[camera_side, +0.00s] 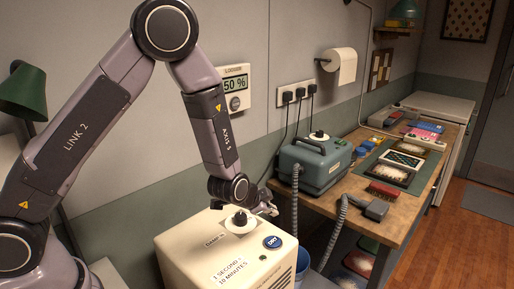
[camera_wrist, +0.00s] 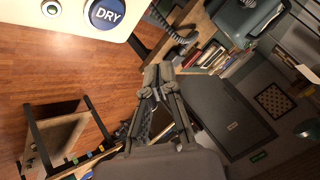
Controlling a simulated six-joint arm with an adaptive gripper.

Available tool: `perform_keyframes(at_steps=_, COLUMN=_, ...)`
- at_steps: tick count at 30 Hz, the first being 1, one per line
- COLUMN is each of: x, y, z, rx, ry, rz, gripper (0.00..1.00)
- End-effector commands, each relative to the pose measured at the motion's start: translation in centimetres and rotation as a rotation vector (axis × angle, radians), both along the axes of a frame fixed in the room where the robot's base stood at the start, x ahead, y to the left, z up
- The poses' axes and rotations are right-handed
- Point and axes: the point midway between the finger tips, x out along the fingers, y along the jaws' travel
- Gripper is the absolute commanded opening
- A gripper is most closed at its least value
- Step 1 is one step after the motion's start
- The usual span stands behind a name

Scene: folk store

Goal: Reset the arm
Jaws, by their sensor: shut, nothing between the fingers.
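My gripper (camera_side: 268,207) is just above the top of a cream box-shaped machine in the side view, near its far right edge. The cream machine (camera_side: 178,258) has a blue DRY button (camera_side: 273,242), a dark knob (camera_side: 240,220) and printed labels on top. The DRY button also shows in the wrist view (camera_wrist: 106,12), at the top left. I cannot tell whether my gripper touches the machine.
A wooden bench (camera_side: 431,177) at right holds a green machine (camera_side: 315,163) with a grey hose (camera_side: 336,232), a red brush (camera_side: 385,190) and framed pieces. Wooden floor (camera_side: 470,235) is open at right.

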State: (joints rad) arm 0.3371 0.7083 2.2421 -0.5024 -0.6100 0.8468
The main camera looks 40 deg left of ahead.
Motion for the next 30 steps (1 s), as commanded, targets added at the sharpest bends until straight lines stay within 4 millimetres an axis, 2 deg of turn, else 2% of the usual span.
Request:
perform_keyframes(at_steps=4, x=-1.0, y=0.5, z=6.5, rx=-0.143, ry=0.022, rz=0.042, gripper=0.0)
perform_keyframes(at_steps=8, x=-4.1, y=1.6, z=12.6, rx=-0.27, ry=0.072, rz=0.085, gripper=0.0)
perform_keyframes(at_steps=12, x=-9.0, y=3.4, z=18.1, rx=-0.363, ry=0.127, rz=0.143, gripper=0.0)
perform_keyframes(at_steps=15, x=-13.4, y=4.9, z=21.1, rx=-0.404, ry=0.165, rz=0.198, gripper=0.0)
perform_keyframes(at_steps=19, x=-19.6, y=7.0, z=23.7, rx=-0.43, ry=0.208, rz=0.292, gripper=0.0)
perform_keyframes(at_steps=24, x=-26.5, y=9.2, z=24.8, rx=-0.437, ry=0.243, rz=0.423, gripper=0.0)
perform_keyframes(at_steps=27, x=-29.0, y=10.0, z=24.9, rx=-0.436, ry=0.253, rz=0.479, gripper=0.0)
perform_keyframes(at_steps=30, x=-30.3, y=10.3, z=24.8, rx=-0.435, ry=0.26, rz=0.509, gripper=0.0)
